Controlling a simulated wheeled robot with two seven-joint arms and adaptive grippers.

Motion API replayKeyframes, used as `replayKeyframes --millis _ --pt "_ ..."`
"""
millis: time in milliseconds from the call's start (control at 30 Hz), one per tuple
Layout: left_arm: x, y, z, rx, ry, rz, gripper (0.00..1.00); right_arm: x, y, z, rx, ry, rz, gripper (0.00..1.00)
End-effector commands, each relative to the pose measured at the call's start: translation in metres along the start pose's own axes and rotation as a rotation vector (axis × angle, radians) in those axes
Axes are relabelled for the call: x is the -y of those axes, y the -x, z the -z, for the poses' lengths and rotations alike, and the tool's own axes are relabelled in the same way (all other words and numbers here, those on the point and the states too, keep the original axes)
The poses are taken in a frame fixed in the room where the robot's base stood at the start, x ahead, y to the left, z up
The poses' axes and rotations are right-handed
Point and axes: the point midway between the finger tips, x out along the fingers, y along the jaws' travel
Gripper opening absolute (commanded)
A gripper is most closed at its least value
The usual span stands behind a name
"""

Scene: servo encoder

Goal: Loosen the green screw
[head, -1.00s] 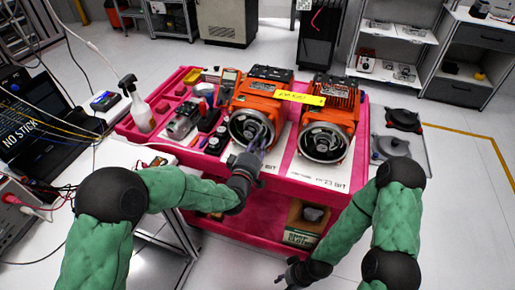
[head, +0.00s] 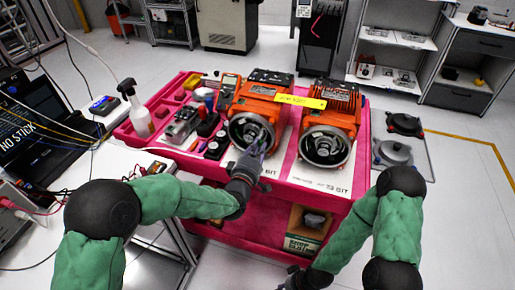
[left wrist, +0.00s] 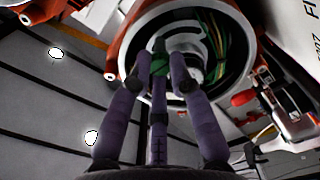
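Two orange servo motors with round metal openings stand on the red cart, a left one (head: 262,97) and a right one (head: 328,122). My left gripper (head: 257,146) reaches into the opening of the left motor. Colored wires (left wrist: 215,45) show inside the ring. In the head view the fingers hide the screw. My right gripper (head: 292,278) is low at the bottom edge, partly cut off.
The red cart (head: 250,222) carries tools and small parts left of the motors. A yellow label (head: 301,101) bridges the motors. A spray bottle (head: 137,110) stands at the cart's left end. A cardboard box (head: 304,232) sits on the lower shelf.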

Motion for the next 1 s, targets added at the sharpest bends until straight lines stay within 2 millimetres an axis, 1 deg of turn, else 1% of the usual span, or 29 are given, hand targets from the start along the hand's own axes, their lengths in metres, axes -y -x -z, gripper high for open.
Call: replayKeyframes --millis 33,67,100,400,533,667,1000 --pt "0.004 0.002 -0.005 0.012 -0.001 0.009 0.32 0.000 0.000 0.000 0.000 0.000 0.000 0.40" --pt "0.004 0.002 -0.005 0.011 -0.001 0.009 0.40 0.000 0.000 0.000 0.000 0.000 0.000 0.40" --pt "0.004 0.001 -0.005 0.011 -0.001 0.008 0.45 0.000 0.000 0.000 0.000 0.000 0.000 0.40" --pt "0.001 0.001 -0.002 0.004 -0.001 0.003 0.45 0.000 0.000 0.000 0.000 0.000 0.000 0.40" --pt "0.001 0.007 -0.001 0.004 -0.001 0.002 0.45 0.000 0.000 0.000 0.000 0.000 0.000 0.40" --pt "0.001 0.022 -0.001 0.003 -0.001 0.002 0.45 0.000 0.000 0.000 0.000 0.000 0.000 0.40" --pt "0.001 0.083 -0.001 0.004 -0.001 0.002 0.45 0.000 0.000 0.000 0.000 0.000 0.000 0.40"
